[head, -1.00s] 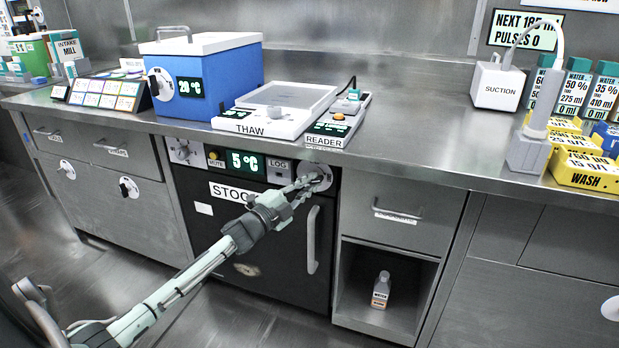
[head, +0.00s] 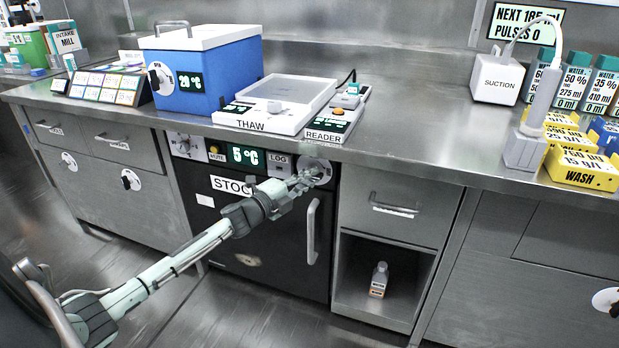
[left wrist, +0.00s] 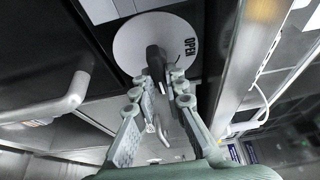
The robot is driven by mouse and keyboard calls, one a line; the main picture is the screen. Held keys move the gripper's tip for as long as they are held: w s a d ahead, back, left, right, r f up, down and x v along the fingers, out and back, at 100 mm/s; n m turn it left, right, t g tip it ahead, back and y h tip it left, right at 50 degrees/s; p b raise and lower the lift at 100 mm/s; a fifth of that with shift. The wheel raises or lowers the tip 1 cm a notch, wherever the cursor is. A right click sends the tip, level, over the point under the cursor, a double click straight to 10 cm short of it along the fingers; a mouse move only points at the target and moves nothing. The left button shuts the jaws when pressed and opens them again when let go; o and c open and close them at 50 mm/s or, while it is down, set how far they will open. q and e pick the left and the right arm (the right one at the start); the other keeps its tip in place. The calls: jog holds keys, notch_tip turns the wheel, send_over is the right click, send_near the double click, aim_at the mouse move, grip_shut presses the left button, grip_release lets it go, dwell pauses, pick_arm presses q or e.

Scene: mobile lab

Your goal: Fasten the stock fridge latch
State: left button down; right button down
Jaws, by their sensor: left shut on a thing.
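The stock fridge (head: 275,262) is black, under the counter, with a STOCK label partly hidden by my arm and a display reading 5 °C. Its door looks closed. The latch is a dark knob (left wrist: 157,60) on a round pale disc (left wrist: 128,45) marked OPEN, at the fridge's upper right; the disc (head: 322,166) also shows in the head view. My left gripper (head: 312,178) is at the latch. In the left wrist view its fingers (left wrist: 161,82) are shut on the knob, one on each side. The fingers hide part of the knob. My right gripper is not in view.
The vertical door handle (head: 312,232) stands out just below the latch. The counter edge (head: 400,165) overhangs above. To the right are a drawer (head: 390,220) and an open cubby with a bottle (head: 379,280). The floor in front is clear.

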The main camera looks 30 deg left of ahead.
pick_arm(q)
jog(key=shift+a+r, duration=0.15)
jog(key=c, duration=1.6)
grip_release()
jog(key=shift+w, duration=0.1)
jog(key=shift+o, duration=0.2)
jog(key=s+a, duration=0.1)
jog(key=s, duration=1.1)
jog(key=shift+a, duration=0.35)
jog(key=s+d+f+n+g+y, duration=0.3)
jog(key=s+f+n+g, duration=0.15)
jog(key=f+n, duration=0.4)
jog(key=s+d+f+n+g+y, duration=0.3)
jog(key=s+f+n, duration=0.25)
jog(key=f, duration=0.55)
jog(key=s+d+f+n+g+h, duration=0.1)
jog(key=s+d+f+n+g, duration=0.1)
jog(key=s+d, duration=0.4)
jog(key=s+d+f+n+g, duration=0.2)
jog(key=s+d+f+g, duration=0.3)
jog(key=s, duration=0.4)
jog(key=shift+d+f+h, duration=0.35)
jog(key=shift+d+h, duration=0.05)
